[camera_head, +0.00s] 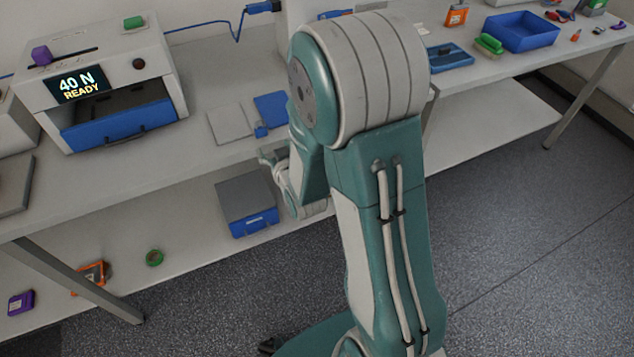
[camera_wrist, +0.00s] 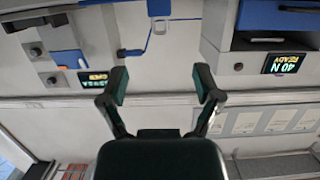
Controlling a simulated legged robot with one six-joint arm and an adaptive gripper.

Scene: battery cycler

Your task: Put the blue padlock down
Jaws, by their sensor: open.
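A small blue thing (camera_head: 262,131), which looks like the blue padlock, lies on the bench at the near edge of a blue square pad (camera_head: 271,108). It is too small to make out its shackle. My gripper (camera_wrist: 161,82) is open in the wrist view, with nothing between its fingers. In the head view my arm hides most of it, just in front of the bench edge and close to the small blue thing. The wrist view is upside down and shows a blue shape (camera_wrist: 159,7) at its top edge, which I cannot identify for sure.
A tester reading "40 N READY" (camera_head: 80,84) with a blue drawer stands left on the bench. A grey square (camera_head: 229,125) lies beside the blue pad. A blue bin (camera_head: 522,32) stands far right. A grey and blue box (camera_head: 248,205) sits on the lower shelf.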

